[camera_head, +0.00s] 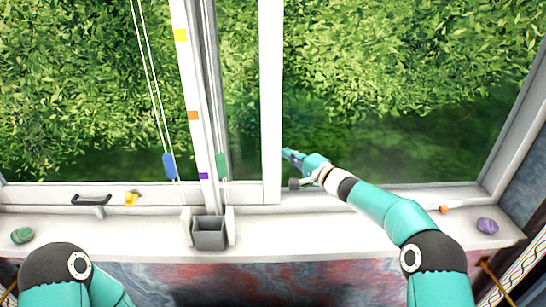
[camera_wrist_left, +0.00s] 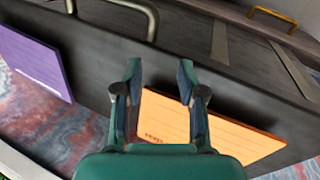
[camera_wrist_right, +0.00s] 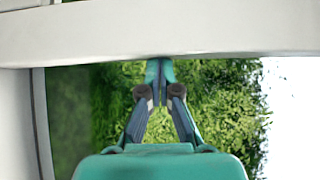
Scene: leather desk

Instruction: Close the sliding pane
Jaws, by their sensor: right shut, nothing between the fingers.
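The sliding pane's white frame (camera_head: 270,110) stands upright near the middle of the window in the head view, with its glass to the left. A dark handle (camera_head: 92,200) sits low at the far left. My right gripper (camera_head: 288,154) is shut and empty, just right of the white upright. In the right wrist view its fingertips (camera_wrist_right: 159,63) reach a white bar (camera_wrist_right: 160,30); I cannot tell whether they touch it. My left gripper (camera_wrist_left: 160,68) is open and empty in the left wrist view, in front of a dark panel (camera_wrist_left: 180,60) with an orange sheet.
A green stone (camera_head: 22,235) and a purple stone (camera_head: 487,225) lie at the sill's ends. The sill's middle right is clear.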

